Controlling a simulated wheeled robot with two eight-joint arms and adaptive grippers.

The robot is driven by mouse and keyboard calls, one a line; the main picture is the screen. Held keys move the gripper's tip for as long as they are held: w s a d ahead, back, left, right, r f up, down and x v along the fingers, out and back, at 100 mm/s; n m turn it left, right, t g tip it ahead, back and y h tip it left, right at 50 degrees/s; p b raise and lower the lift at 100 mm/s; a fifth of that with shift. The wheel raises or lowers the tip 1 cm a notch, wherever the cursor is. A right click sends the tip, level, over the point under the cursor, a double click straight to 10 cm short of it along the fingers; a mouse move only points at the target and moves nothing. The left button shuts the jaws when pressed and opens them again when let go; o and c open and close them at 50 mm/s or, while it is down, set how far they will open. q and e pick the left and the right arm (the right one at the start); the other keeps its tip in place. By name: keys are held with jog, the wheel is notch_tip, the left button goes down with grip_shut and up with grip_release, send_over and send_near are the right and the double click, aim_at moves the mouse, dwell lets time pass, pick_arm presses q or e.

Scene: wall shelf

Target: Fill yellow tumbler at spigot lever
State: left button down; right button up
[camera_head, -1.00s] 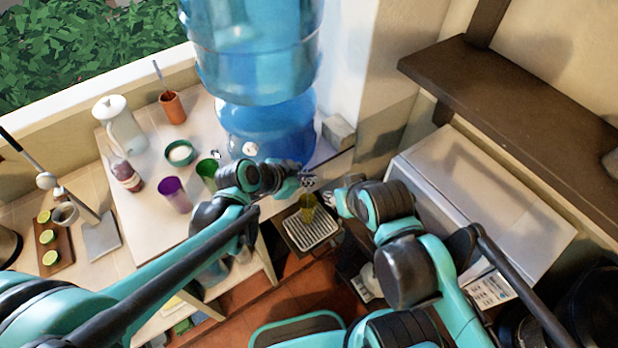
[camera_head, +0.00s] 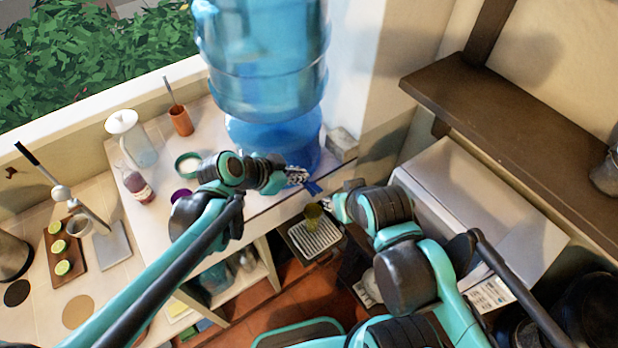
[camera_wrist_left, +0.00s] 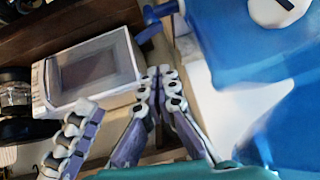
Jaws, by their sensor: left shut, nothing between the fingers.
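The yellow tumbler (camera_head: 313,211) shows above the metal drip tray (camera_head: 318,240); whether it stands on the tray or is held above it is unclear. The blue spigot lever (camera_head: 312,187) is above it, in front of the water bottle (camera_head: 265,60). It also shows at the top of the left wrist view (camera_wrist_left: 154,14). My left gripper (camera_head: 298,175) is shut and empty, just left of the lever and apparently apart from it. In the left wrist view its fingers (camera_wrist_left: 160,75) are together. My right gripper (camera_head: 337,206) is right beside the tumbler; its grip is hidden.
A white box-shaped appliance (camera_head: 480,200) is at the right, under a dark wall shelf (camera_head: 510,110). On the counter, a purple cup (camera_head: 181,195) is mostly behind my left arm. A bottle (camera_head: 135,185), pitcher (camera_head: 130,138) and orange pot (camera_head: 181,120) stand farther left.

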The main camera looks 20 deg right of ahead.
pick_arm(q)
jog(key=v, duration=0.2)
jog(key=w+v, duration=0.1)
jog(key=v, duration=0.1)
jog(key=shift+s+a+r+p, duration=0.15)
jog(key=shift+a+r+p, duration=0.15)
jog(key=shift+a+r, duration=0.1)
pick_arm(e)
jog(key=shift+d+r, duration=0.3)
pick_arm(q)
jog(key=shift+d, duration=0.1)
dwell(0.4)
